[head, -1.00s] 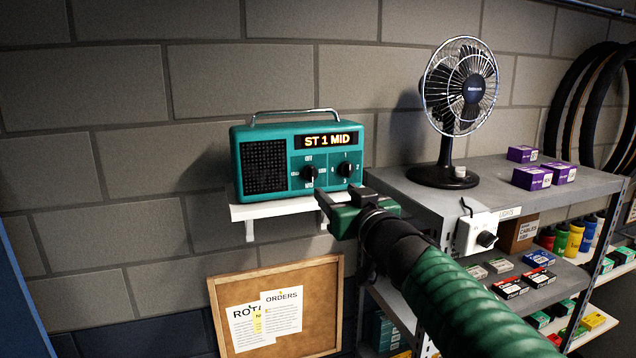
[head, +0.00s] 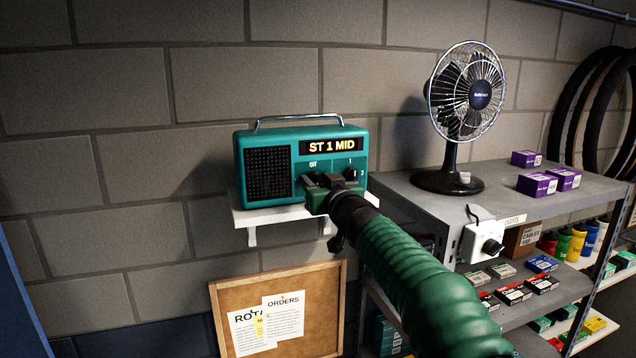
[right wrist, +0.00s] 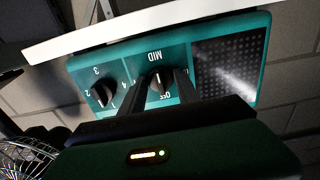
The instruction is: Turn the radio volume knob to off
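My right gripper (head: 312,182) is at the radio's front and hides the volume knob in the head view. In the right wrist view, which is upside down, the black volume knob (right wrist: 160,82) sits between my two open fingers (right wrist: 163,85), with the OFF and MID labels around it. Whether the fingers touch it is not clear. The station knob (right wrist: 103,94) is beside it, outside the fingers. My left gripper is not in view.
The white shelf (head: 262,214) is narrow. A grey shelving unit (head: 400,185) with a fan (head: 465,95) and purple boxes stands at the right. A white switch box (head: 482,240) hangs on its front. A cork board (head: 330,285) is below the radio.

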